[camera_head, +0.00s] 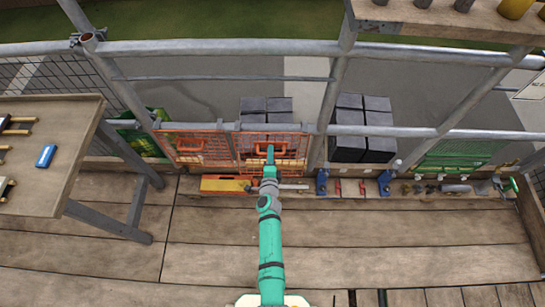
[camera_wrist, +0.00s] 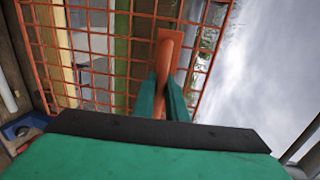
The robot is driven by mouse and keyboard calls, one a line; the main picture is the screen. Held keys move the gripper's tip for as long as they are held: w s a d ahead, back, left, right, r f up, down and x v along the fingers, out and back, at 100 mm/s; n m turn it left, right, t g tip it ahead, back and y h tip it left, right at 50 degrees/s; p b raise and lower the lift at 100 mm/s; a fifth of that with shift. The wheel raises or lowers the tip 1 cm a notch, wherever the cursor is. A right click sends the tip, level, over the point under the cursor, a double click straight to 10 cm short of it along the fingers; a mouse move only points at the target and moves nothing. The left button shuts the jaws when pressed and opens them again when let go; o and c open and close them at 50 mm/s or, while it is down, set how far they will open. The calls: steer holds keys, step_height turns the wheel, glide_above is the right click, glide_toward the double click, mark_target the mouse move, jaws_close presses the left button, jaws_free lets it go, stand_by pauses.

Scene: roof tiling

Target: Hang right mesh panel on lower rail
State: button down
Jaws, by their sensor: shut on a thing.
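Two orange mesh panels stand side by side at the lower rail (camera_head: 385,131) in the head view. The right mesh panel (camera_head: 245,141) is in front of my gripper (camera_head: 270,155). It also fills much of the wrist view (camera_wrist: 95,40). My gripper (camera_wrist: 172,100) is shut on the orange handle (camera_wrist: 166,55) of this panel. The left mesh panel (camera_head: 205,146) is beside it, with its own orange handle (camera_head: 190,145). The panel's top edge is at about the rail's height in the head view; I cannot tell whether its hooks sit on the rail.
A wooden workbench (camera_head: 55,115) stands at the left. A yellow level (camera_head: 222,184), blue clamps (camera_head: 322,182) and several small tools lie along the deck's far edge. Dark block stacks (camera_head: 365,115) stand beyond the railing. The wooden deck (camera_head: 400,235) in front is mostly clear.

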steer(key=shift+w+d, duration=0.2)
steer(key=shift+w, duration=1.6)
steer(key=shift+w+d+f, duration=0.1)
steer(key=shift+w+f, duration=0.05)
steer(key=shift+f, duration=0.45)
steer(key=shift+w+f, duration=0.1)
steer(key=shift+f, duration=1.1)
steer(key=shift+a+f, duration=0.2)
steer(key=shift+a, duration=0.05)
